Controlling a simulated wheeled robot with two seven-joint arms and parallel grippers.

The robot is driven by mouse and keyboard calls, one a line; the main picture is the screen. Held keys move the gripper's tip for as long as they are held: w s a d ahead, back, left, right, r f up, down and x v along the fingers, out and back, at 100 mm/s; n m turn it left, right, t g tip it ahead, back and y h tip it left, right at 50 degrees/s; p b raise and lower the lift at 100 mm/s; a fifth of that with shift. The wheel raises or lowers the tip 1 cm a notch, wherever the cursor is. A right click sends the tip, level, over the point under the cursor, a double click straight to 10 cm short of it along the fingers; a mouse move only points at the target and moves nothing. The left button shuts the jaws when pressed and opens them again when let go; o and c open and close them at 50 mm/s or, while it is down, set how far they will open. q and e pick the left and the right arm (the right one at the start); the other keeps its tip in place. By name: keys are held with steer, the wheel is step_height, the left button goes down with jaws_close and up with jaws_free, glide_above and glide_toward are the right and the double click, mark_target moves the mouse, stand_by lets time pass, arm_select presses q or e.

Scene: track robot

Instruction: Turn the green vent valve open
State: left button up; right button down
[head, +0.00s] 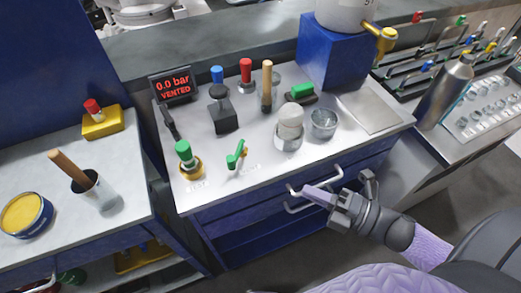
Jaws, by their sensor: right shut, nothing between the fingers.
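A green lever valve (236,155) stands at the front of the grey bench top, its handle tilted up, with a small label beside it. A green-topped knob on a brass base (187,158) stands to its left, also labelled. The labels are too small to read surely, so I cannot tell which is the vent valve. A display (173,84) reads "0.0 bar VENTED". My right gripper (309,193) is shut and empty, in front of the bench by the drawer handles, to the right of and apart from both green valves. My left gripper is not in view.
The bench top (210,193) holds blue and red knobs, a wooden-handled tool (267,87), a white-topped jar (289,130), a glass cup (323,122) and a green-handled brush or block (302,91). Drawer handles (317,182) stick out near my gripper. A blue stand (335,58) is behind.

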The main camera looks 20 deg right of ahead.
mark_target(235, 164)
steer(key=x, duration=0.4)
steer(key=b+x, duration=0.1)
steer(key=x, duration=0.9)
steer(key=shift+s+a+f, duration=0.15)
steer(key=shift+s+a, duration=0.15)
steer(key=shift+a, duration=0.05)
steer(key=shift+a, duration=0.15)
